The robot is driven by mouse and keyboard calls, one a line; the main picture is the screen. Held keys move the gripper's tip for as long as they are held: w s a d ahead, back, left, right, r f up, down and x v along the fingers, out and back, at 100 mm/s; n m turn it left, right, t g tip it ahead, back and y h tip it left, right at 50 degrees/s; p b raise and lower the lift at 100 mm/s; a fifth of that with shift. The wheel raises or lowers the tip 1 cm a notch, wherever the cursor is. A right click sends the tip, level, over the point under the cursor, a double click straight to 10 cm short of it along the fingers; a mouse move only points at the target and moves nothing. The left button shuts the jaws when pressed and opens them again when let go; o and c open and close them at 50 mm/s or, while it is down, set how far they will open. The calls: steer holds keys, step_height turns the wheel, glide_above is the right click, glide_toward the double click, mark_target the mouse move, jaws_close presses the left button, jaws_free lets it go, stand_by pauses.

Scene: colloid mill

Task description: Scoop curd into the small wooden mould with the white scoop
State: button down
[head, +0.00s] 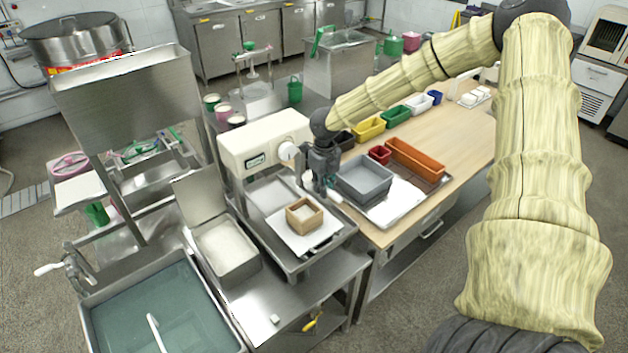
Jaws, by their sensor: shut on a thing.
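The small wooden mould (304,216) is a square open box on a white sheet on the metal stand in the middle of the head view. A pale, curd-like mass (226,247) fills a steel bin (250,268) left of the mould. My gripper (321,188) points down just behind and to the right of the mould, above it. It is shut on what appears to be the white scoop (335,196). Only small white parts show by the fingers, and the scoop's bowl cannot be made out clearly.
A cream machine (262,147) stands close behind the mould. A grey tub (364,180) lies right of my gripper on a steel tray, with coloured bins behind. A vat of greenish liquid (160,312) with a white rod stands front left.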

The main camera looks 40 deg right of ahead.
steer(key=shift+s+a, duration=0.15)
steer(key=shift+s, duration=0.25)
steer(key=shift+a+f+h, duration=0.15)
steer(key=shift+f+h, duration=0.05)
steer(key=shift+h, duration=0.2)
steer(key=f+h+b, duration=0.2)
steer(key=f+b, duration=0.1)
steer(key=f+h+b, duration=0.1)
steer(key=f, duration=0.1)
steer(key=shift+w+a, duration=0.15)
steer(key=shift+w, duration=0.15)
steer(key=shift+a+r+h+b, duration=0.1)
steer(key=shift+h+b, duration=0.3)
steer(key=shift+b, duration=0.25)
steer(key=shift+r+t+h+b, duration=0.25)
steer(key=shift+h+b, duration=0.55)
steer(key=shift+b, duration=0.45)
